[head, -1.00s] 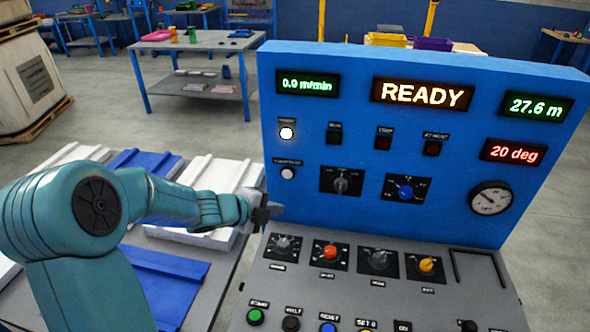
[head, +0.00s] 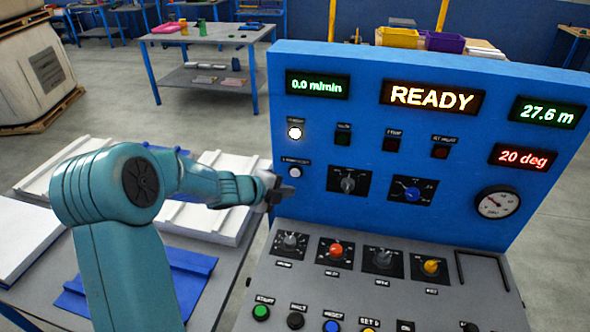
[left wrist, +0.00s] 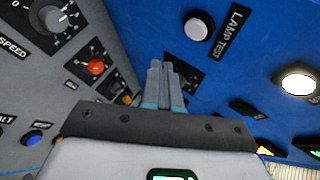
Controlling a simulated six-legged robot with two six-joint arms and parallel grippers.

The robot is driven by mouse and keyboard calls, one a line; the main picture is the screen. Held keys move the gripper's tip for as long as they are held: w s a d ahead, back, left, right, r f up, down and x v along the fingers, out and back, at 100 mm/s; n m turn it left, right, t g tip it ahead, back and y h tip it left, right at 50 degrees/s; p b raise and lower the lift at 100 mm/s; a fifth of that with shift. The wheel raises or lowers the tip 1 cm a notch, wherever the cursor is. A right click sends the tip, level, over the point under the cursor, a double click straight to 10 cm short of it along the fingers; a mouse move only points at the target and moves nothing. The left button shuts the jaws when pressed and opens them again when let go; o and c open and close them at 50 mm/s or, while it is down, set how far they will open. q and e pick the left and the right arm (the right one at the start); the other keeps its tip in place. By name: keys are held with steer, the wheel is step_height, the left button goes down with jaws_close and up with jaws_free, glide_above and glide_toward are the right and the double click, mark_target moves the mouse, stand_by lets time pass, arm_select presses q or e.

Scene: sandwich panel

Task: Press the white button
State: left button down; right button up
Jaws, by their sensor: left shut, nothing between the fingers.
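The white button (head: 295,171) sits on the left side of the blue upright panel, below a lit white lamp (head: 295,132). In the left wrist view the white button (left wrist: 197,27) is a round cap in a black ring, beside a label starting "LAMP TES". My left gripper (head: 284,194) is just below and slightly left of the button in the head view. In the left wrist view its fingers (left wrist: 160,72) are together, with nothing between them, apart from the button in the picture. The gap in depth is hard to judge. My right gripper is not in view.
The sloping grey desk below holds knobs, including a red one (head: 336,251), and several coloured buttons, with a green one (head: 261,312) nearest my arm. Dials (head: 347,180) sit right of the white button. A table with white and blue panels (head: 206,228) lies left.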

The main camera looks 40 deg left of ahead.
mark_target(295, 172)
arm_select(q)
steer(key=w+a+p, duration=0.2)
steer(key=w, duration=0.1)
steer(key=shift+w, duration=0.2)
stand_by(1.9)
steer(key=shift+w+a+p, duration=0.15)
steer(key=shift+w+p, duration=0.2)
steer(key=shift+w, duration=0.05)
